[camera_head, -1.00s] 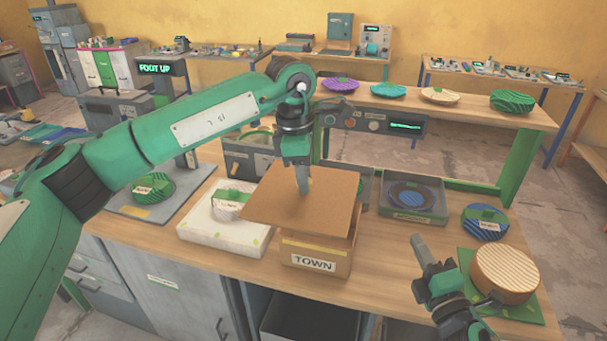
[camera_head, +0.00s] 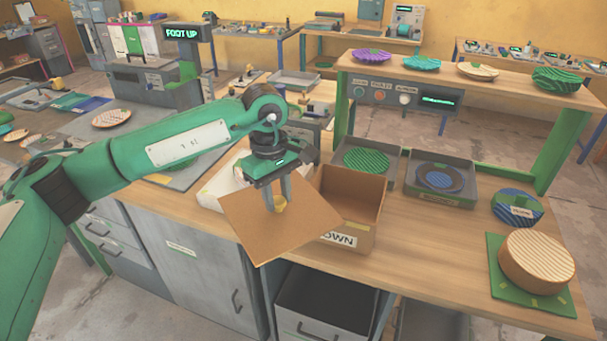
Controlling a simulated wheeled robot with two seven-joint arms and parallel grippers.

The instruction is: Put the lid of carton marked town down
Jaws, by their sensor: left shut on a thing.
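The carton (camera_head: 365,238) stands on the wooden bench with its top open. Its label reads "OWN", the first letter hidden behind the lid. The lid (camera_head: 262,232), a flat brown cardboard sheet, is off the carton and tilted, to its left and in front, overlapping the carton's left side in the picture. My left gripper (camera_head: 278,200) is shut on the lid, with its fingers pointing down at the sheet's upper middle. A small yellowish spot shows beside the fingertips. My right gripper is out of view.
A white slab (camera_head: 212,191) lies behind the lid, partly hidden. Behind the carton are a grey tray with a green plate (camera_head: 366,160) and a tray with a dark round plate (camera_head: 438,179). A striped round block (camera_head: 537,260) sits at right. Bare bench (camera_head: 430,262) lies right of the carton.

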